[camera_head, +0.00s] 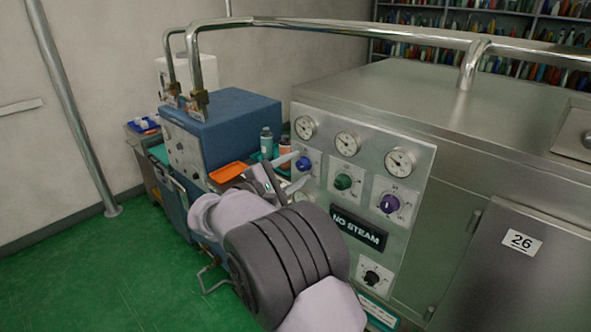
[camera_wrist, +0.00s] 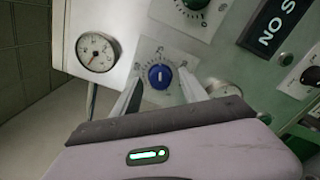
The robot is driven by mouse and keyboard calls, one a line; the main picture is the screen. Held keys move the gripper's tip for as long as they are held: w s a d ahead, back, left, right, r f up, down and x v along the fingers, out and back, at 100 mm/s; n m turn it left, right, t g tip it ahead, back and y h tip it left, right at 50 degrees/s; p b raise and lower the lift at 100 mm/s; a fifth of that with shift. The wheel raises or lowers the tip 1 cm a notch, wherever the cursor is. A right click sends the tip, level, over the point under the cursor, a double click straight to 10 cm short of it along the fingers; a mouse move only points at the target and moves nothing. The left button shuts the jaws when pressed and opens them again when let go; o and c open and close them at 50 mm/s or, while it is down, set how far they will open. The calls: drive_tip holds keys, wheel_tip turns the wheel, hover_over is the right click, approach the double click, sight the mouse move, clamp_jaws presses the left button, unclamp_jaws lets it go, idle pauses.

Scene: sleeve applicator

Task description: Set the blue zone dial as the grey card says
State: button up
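The blue zone dial (camera_head: 303,163) sits on a pale square plate on the steel control panel, left of the green and purple dials. In the wrist view the gripper (camera_wrist: 160,88) has one finger on each side of the blue dial, with gaps showing. I cannot make out a grey card in either view.
The green dial (camera_head: 343,182), purple dial (camera_head: 389,204) and black dial (camera_head: 371,278) share the panel with several round gauges. A NO STEAM sign (camera_head: 358,228) is below the green dial. A steel rail (camera_head: 350,31) runs above.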

drive_tip(key=p+v, duration=0.3)
drive_tip(key=v, duration=1.4)
drive_tip(key=shift+s+a, duration=0.15)
